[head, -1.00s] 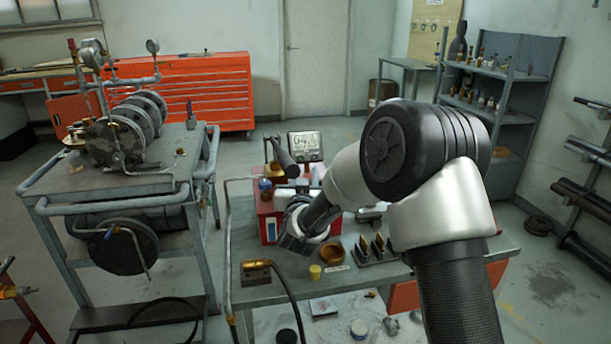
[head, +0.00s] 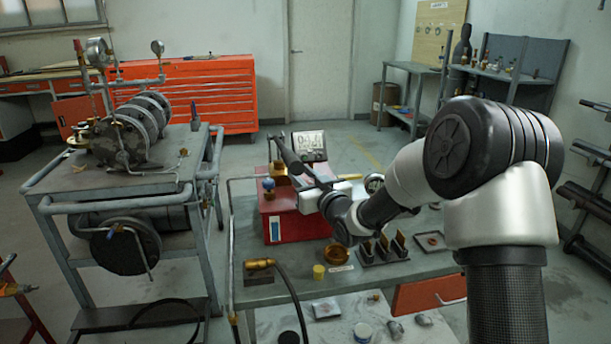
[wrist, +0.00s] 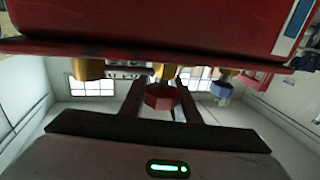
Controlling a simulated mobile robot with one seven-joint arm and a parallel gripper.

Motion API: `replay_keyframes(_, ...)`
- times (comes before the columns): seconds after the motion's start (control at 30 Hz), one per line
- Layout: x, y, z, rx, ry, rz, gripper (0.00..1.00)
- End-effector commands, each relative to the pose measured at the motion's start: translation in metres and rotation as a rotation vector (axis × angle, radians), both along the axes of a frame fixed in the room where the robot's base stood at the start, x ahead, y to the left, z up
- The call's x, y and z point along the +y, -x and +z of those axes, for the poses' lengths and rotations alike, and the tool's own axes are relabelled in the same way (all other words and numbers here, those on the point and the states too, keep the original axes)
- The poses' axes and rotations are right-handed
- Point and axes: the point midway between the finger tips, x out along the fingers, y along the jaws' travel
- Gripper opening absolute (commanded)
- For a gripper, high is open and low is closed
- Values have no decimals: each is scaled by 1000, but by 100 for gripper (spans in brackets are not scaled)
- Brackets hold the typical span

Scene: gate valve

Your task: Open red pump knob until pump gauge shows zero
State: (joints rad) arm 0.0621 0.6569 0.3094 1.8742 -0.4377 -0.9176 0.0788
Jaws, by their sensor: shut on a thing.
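The red pump (head: 285,222) is a box on the workbench, with a long dark handle (head: 290,156) and a screen gauge (head: 309,143) behind it. The gauge digits are too small and blurred to read surely. In the wrist view the pump body (wrist: 160,22) fills the top of the picture, upside down. The red knob (wrist: 160,97) sits under a brass fitting, between the two fingers of my gripper (wrist: 161,88), which is shut on it. In the head view my wrist hides the knob and my fingertips.
A blue knob (wrist: 221,89) is close beside my gripper, also visible at the pump's left (head: 268,184). A grey pipe cart (head: 120,185) stands left.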

Motion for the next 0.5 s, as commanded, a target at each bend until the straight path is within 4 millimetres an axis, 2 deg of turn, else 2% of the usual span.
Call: replay_keyframes(0.5, 11, 12, 3, 3, 1, 489, 6)
